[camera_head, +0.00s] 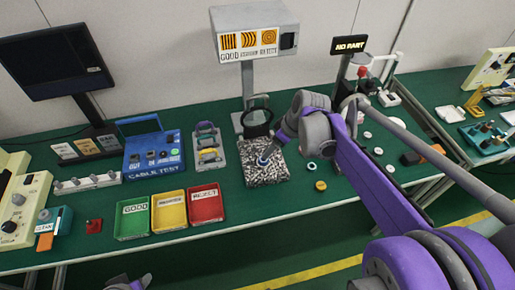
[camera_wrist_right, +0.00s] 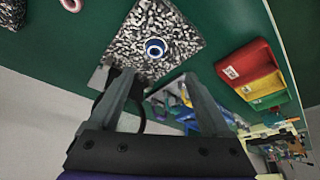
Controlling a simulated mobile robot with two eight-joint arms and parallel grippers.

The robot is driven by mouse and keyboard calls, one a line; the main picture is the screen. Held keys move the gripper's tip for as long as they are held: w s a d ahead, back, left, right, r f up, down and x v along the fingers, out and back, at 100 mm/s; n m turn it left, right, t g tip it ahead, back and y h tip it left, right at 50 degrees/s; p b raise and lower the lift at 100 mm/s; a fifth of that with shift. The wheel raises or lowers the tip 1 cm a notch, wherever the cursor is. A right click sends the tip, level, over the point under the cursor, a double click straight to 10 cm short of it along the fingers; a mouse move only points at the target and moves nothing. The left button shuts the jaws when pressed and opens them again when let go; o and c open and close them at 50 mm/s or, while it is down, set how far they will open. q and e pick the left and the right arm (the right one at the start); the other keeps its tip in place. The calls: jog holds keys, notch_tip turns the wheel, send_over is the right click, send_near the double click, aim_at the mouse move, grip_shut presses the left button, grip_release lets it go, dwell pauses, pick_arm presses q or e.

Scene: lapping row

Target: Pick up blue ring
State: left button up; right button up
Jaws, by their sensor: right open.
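The blue ring (camera_head: 263,161) lies on a speckled grey plate (camera_head: 276,178) on the green bench. It also shows in the right wrist view (camera_wrist_right: 155,47), with a white centre and dark middle. My right gripper (camera_wrist_right: 158,80) is open and empty, its two grey fingers pointing toward the plate with the ring beyond and between their tips, apart from them. In the head view my right arm reaches in from the right and its hand is close beside the plate. A small part of my left arm shows at the bottom edge; its fingers cannot be made out.
A black round hoop on a stand (camera_head: 257,122) rises just behind the plate. Green (camera_head: 133,220), yellow (camera_head: 169,213) and red trays (camera_head: 206,204) stand to the left. A yellow ring (camera_head: 320,185) and several white rings lie right of the plate. A grey-white display box (camera_head: 254,32) stands behind.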

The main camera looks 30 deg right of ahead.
jog(key=f, duration=0.1)
jog(key=w+f, duration=0.1)
jog(key=f, duration=0.1)
jog(key=w+f, duration=0.1)
jog(key=shift+w+d+f+b, duration=0.15)
jog(key=shift+w+f+b, duration=0.1)
jog(key=shift+b, duration=0.05)
jog(key=shift+x, duration=3.15)
jog(key=shift+s, duration=0.2)
grip_shut()
